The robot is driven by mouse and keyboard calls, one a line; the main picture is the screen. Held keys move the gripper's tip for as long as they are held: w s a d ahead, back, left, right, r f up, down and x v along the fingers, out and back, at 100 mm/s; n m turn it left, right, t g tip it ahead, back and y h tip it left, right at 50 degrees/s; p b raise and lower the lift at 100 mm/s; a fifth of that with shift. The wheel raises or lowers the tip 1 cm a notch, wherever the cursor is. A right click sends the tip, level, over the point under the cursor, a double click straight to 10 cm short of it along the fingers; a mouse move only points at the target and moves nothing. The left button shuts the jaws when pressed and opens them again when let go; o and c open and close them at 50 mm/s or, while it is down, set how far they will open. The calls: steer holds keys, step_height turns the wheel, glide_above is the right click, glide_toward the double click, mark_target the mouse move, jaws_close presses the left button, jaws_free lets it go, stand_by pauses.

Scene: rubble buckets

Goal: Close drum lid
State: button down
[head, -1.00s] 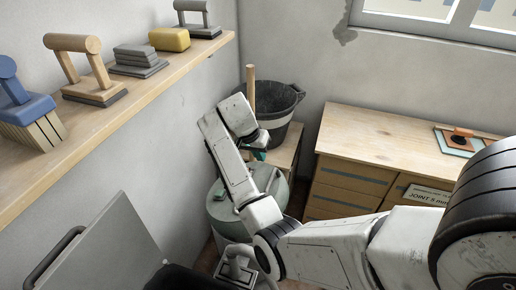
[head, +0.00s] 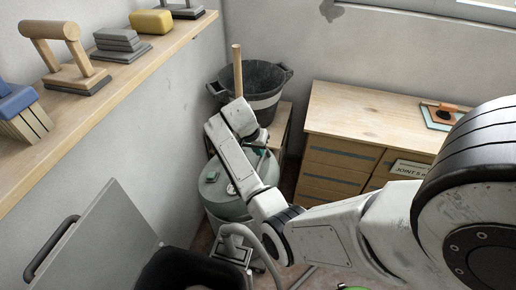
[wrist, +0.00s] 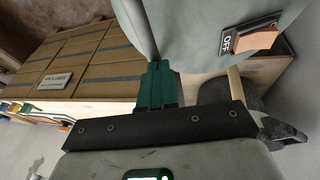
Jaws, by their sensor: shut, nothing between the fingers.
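A grey flat lid (head: 95,245) with a dark handle (head: 50,248) stands tilted open at the lower left of the head view, beside a black bin (head: 185,270). A rounded grey-green drum (head: 212,190) stands behind my arm, partly hidden by it. In the wrist view a grey-green rounded body (wrist: 215,30) carries an orange switch (wrist: 257,41) marked OFF; it looks like this drum. My gripper (head: 262,152) is beside the drum's top in the head view. Its teal fingers (wrist: 159,72) are shut and empty, close to the rounded body; contact cannot be told.
A black bucket (head: 265,100) with a wooden stick (head: 237,70) stands behind my gripper. A wooden drawer cabinet (head: 365,120) is to the right. A shelf (head: 95,110) with tools runs along the left wall. A grey hose (head: 265,245) curves below my arm.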

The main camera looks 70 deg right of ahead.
mark_target(271, 166)
steer(key=s+f+t+b, duration=0.1)
steer(key=f, duration=0.2)
steer(key=s+f+t+b, duration=0.1)
steer(key=s+f, duration=0.1)
steer(key=f, duration=0.2)
steer(key=s+f+b, duration=0.1)
steer(key=s+f, duration=0.1)
steer(key=f, duration=0.2)
steer(key=shift+s+d+t, duration=0.1)
steer(key=shift+d+t, duration=0.1)
steer(key=shift+t, duration=0.2)
steer(key=shift+r, duration=0.15)
steer(key=shift+r+p, duration=0.4)
steer(key=shift+r, duration=0.05)
steer(key=r+p, duration=0.3)
steer(key=shift+w+r, duration=0.25)
steer(key=shift+w, duration=0.1)
steer(key=s+v, duration=0.1)
steer(key=v, duration=0.8)
steer(key=shift+r+b, duration=0.2)
steer(key=shift+b, duration=0.1)
